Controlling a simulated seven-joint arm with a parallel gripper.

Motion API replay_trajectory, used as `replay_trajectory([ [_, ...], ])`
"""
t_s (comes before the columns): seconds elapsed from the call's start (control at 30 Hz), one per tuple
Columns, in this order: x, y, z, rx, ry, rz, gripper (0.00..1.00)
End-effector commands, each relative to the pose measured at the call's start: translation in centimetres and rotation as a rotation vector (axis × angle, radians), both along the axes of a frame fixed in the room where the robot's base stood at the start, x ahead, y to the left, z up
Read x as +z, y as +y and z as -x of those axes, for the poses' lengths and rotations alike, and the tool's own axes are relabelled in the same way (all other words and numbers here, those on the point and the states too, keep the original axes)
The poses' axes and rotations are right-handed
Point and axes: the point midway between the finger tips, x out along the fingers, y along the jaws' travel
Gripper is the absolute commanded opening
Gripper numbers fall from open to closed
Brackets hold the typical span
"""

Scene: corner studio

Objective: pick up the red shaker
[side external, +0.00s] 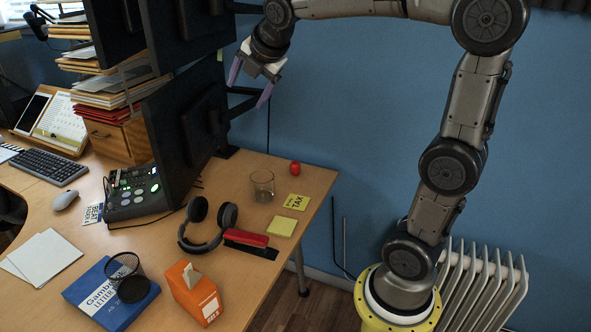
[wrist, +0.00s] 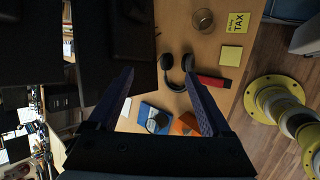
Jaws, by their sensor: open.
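The red shaker (side external: 295,167), small and egg-shaped, sits on the desk near its back right edge in the side external view, behind the glass and the yellow notes. I do not see it in the wrist view. My gripper (side external: 249,88) is open and empty, high above the desk by the monitors, up and to the left of the shaker in the picture. Its two purple fingers are spread apart, and they also show in the wrist view (wrist: 159,73). Nothing is between the fingertips.
A clear glass (side external: 262,184) stands just left of the shaker. A yellow "TAX" note (side external: 296,202), a note pad (side external: 281,227), a red stapler (side external: 246,238) and headphones (side external: 207,225) lie nearer. Dark monitors (side external: 187,125) rise at the left. The desk around the shaker is bare.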

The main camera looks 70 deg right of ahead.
Motion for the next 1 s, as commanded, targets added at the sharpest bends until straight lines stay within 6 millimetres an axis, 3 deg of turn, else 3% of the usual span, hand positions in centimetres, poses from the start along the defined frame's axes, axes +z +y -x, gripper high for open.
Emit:
replay_trajectory([
  [0.03, -0.8, -2.0, -1.9, 0.027, 0.038, 0.046, 0.83],
  [0.2, -3.8, -8.5, -6.6, 0.126, 0.160, 0.186, 0.83],
  [0.43, -11.1, -18.4, -10.3, 0.198, 0.329, 0.281, 0.83],
  [0.57, -16.8, -23.9, -10.4, 0.189, 0.415, 0.273, 0.83],
  [0.7, -23.3, -28.6, -9.0, 0.140, 0.487, 0.220, 0.83],
  [0.87, -28.9, -31.1, -6.4, 0.102, 0.553, 0.153, 0.83],
  [1.0, -30.9, -32.3, -5.0, 0.081, 0.574, 0.127, 0.83],
])
